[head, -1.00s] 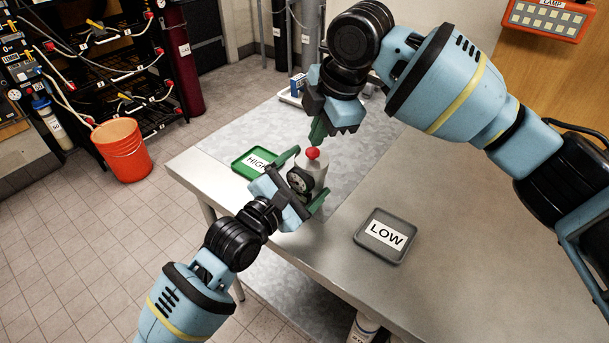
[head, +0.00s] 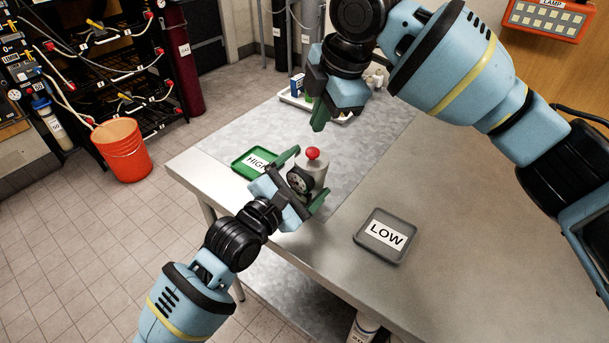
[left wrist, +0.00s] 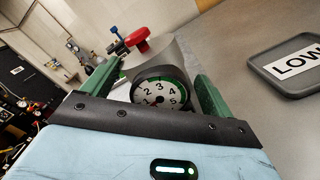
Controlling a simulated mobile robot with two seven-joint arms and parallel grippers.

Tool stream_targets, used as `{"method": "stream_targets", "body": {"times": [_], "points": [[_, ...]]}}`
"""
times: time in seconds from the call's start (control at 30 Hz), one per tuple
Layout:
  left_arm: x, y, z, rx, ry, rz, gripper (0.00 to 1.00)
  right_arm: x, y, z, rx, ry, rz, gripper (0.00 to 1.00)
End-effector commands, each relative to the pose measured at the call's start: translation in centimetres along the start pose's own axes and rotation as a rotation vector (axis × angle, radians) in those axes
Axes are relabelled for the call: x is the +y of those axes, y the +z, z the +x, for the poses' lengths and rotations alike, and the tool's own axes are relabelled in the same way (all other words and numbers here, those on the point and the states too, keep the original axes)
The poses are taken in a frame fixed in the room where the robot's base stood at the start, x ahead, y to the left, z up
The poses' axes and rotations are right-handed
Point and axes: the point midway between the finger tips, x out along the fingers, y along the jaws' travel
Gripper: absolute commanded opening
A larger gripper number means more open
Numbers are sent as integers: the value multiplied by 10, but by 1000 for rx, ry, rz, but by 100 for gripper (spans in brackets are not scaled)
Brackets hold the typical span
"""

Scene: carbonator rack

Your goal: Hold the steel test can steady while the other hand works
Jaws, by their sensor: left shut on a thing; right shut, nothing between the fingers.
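The steel test can (head: 318,164) stands on the table with a red knob (head: 312,153) on top and a round dial gauge (head: 299,180) on its near side. My left gripper (head: 306,180) is shut on the can, with one green finger on each side. In the left wrist view the gauge (left wrist: 160,94) sits between the fingers, its face numbered, and the red knob (left wrist: 137,37) shows above it. The can's body is partly hidden behind the gauge there. My right gripper (head: 320,116) is shut and empty, above and beyond the can, apart from it.
A white tray (head: 290,99) with small items stands at the back. The table's right side is clear.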

Motion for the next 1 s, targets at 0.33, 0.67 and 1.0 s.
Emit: {"method": "stream_targets", "body": {"times": [0.33, 0.67, 1.0], "points": [[-11, -14, -2, 30, -24, 2, 97, -1, 1, 3, 2, -3, 1, 0], [-8, -9, -6, 21, -18, -2, 100, 0, 0, 2, 1, -2, 0, 0], [-7, -9, -64, 22, -17, -2, 100, 0, 0, 1, 0, -1, 0, 0]]}}
